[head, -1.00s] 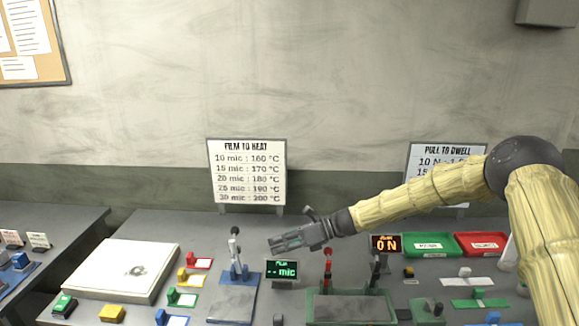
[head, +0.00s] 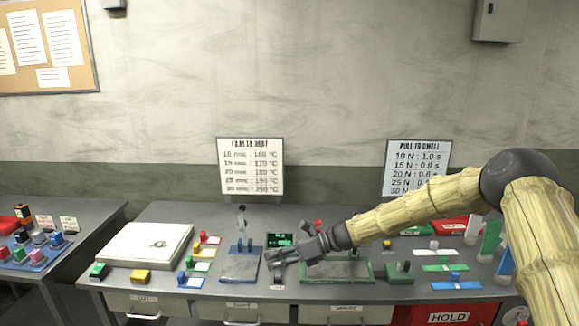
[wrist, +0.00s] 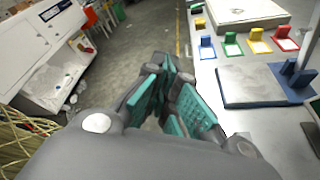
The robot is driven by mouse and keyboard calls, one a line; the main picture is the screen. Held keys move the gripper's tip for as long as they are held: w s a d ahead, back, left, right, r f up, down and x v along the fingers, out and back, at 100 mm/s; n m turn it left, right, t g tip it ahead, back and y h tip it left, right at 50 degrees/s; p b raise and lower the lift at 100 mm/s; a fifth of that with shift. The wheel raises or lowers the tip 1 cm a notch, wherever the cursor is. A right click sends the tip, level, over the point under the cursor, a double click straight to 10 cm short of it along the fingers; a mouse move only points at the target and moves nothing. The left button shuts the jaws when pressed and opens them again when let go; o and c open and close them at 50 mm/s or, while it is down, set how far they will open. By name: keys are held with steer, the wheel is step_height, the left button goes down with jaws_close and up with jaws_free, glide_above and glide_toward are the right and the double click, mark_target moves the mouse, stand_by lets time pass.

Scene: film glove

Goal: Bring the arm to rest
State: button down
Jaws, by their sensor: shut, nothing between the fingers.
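My gripper (head: 276,262) is shut and empty. In the head view it hangs over the bench, between the blue-based press (head: 240,264) and the green-framed station (head: 336,270). My arm reaches to it from the right in a yellowish sleeve. In the wrist view the gripper (wrist: 180,95) shows teal finger pads close together. They point along the bench's front edge, with the floor beyond them and the blue press to the right.
The bench (head: 205,210) carries a white plate (head: 146,245), coloured blocks, a small display (head: 281,240) and a red tray (head: 450,226). Two signs stand at the back. A side table (head: 82,225) is at left. The wrist view shows open floor (wrist: 150,30) beside the bench.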

steer(key=s+d+f+n+h+b, duration=0.1)
steer(key=s+d+f+n+h, duration=0.15)
steer(key=s+f, duration=0.7)
steer(key=s+d+f+n+h+b, duration=0.1)
steer(key=s+d+f+n+h, duration=0.15)
steer(key=s+f, duration=0.7)
steer(key=s+d+f+n+h+b, duration=0.1)
steer(key=s+d+f+n+h, duration=0.3)
steer(key=f, duration=1.1)
steer(key=s+d+f+n+h+b, duration=0.1)
steer(key=s+d+f+n+h, duration=0.1)
steer(key=s+d+f, duration=0.35)
steer(key=s+d+f+n+h+b, duration=0.1)
steer(key=s+d+f+n, duration=0.15)
steer(key=s, duration=0.65)
steer(key=s+d+n+t+h+b, duration=0.1)
steer(key=s+d+n, duration=0.3)
steer(key=s, duration=0.3)
steer(key=s+d+n+t+h+b, duration=0.1)
steer(key=s+d+n, duration=0.3)
steer(key=s+d, duration=0.2)
steer(key=s, duration=0.2)
steer(key=shift+s+r+n, duration=0.25)
steer(key=shift+s+n, duration=0.05)
steer(key=shift+n, duration=0.05)
